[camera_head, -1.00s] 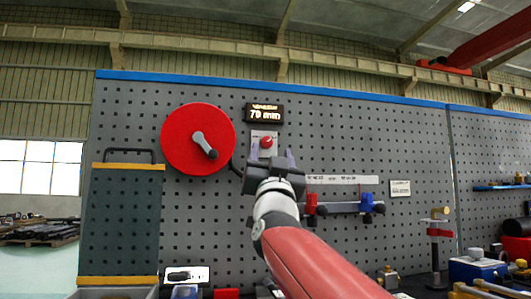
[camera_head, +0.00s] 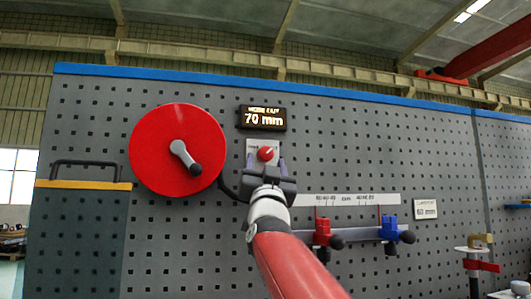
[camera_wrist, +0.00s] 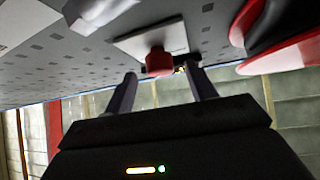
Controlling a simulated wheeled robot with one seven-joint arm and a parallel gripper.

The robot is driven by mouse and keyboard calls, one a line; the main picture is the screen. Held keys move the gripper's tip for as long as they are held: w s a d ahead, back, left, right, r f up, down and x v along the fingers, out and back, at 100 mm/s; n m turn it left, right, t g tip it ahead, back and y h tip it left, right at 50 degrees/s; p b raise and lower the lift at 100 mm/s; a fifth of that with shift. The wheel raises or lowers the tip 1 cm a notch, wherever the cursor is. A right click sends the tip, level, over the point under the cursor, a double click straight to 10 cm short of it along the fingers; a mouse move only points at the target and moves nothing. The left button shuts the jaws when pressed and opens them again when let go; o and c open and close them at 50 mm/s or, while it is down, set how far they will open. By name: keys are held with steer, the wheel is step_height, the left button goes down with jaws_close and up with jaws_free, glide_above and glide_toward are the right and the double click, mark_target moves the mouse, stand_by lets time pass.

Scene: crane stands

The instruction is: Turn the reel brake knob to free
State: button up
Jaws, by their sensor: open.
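The reel brake knob (camera_head: 266,154) is a small red knob on a pale plate (camera_head: 250,158) on the pegboard, right of the reel. In the wrist view the red knob (camera_wrist: 159,61) shows just beyond the fingertips, between them in the picture. My gripper (camera_head: 267,164) is open, with one finger to each side and below the knob in the head view; it also shows in the wrist view (camera_wrist: 160,82). I cannot tell whether either finger touches the knob. The red reel (camera_head: 150,150) with its grey crank (camera_head: 184,156) hangs to the left.
A display (camera_head: 263,118) reading 70 mm is above the knob. A scale rail (camera_head: 345,200) with a red slider (camera_head: 322,232) and a blue slider (camera_head: 391,229) is at lower right. A dark cable runs from the reel toward my gripper. The board (camera_head: 430,140) is mostly clear at upper right.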

steer(key=shift+p+x, duration=0.35)
steer(key=shift+x, duration=0.65)
steer(key=shift+c, duration=0.5)
steer(key=c, duration=0.9)
